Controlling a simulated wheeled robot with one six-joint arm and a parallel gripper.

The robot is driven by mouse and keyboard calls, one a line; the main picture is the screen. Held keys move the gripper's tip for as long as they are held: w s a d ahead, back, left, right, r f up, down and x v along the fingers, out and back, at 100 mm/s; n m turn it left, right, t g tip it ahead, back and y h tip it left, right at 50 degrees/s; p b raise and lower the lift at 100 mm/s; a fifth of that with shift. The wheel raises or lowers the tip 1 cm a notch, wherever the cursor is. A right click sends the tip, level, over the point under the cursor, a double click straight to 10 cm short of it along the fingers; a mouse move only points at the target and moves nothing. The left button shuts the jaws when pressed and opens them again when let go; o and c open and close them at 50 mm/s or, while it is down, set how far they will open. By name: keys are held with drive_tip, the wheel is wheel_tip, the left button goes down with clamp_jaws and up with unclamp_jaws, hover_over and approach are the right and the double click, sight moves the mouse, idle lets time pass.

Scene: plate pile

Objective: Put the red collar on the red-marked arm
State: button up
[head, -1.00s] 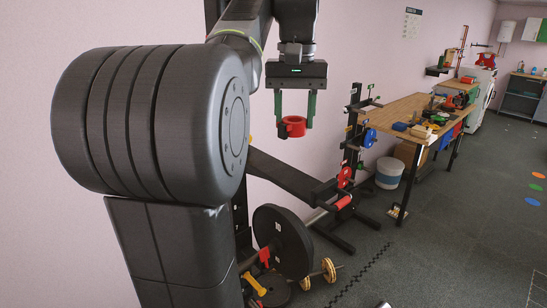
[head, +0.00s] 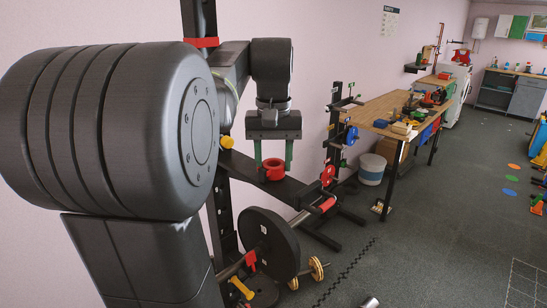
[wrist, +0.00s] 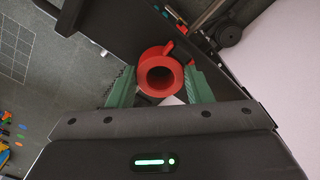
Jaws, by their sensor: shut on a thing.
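My gripper (head: 274,163) is shut on the red collar (head: 273,170), a thick ring with a small tab. In the wrist view the collar (wrist: 162,75) sits between the green fingers, its round hole facing the camera. In the head view it hangs in front of a black beam. A black stand (head: 336,135) with several short arms and coloured marks stands to the right. A red disc (head: 327,175) is low on this stand, with a red cylinder (head: 327,205) below it. I cannot tell which arm carries the red mark.
A black rack (head: 221,200) with a large weight plate (head: 268,243) stands behind my arm, near the wall. The floor at right centre is mostly clear.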

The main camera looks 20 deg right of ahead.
drive_tip(key=shift+s+f, duration=0.1)
drive_tip(key=shift+f, duration=0.55)
drive_tip(key=o, duration=1)
drive_tip(key=shift+f, duration=0.1)
wheel_tip(320, 180, up, 14)
drive_tip(key=shift+s+f, duration=0.1)
drive_tip(key=shift+f, duration=0.15)
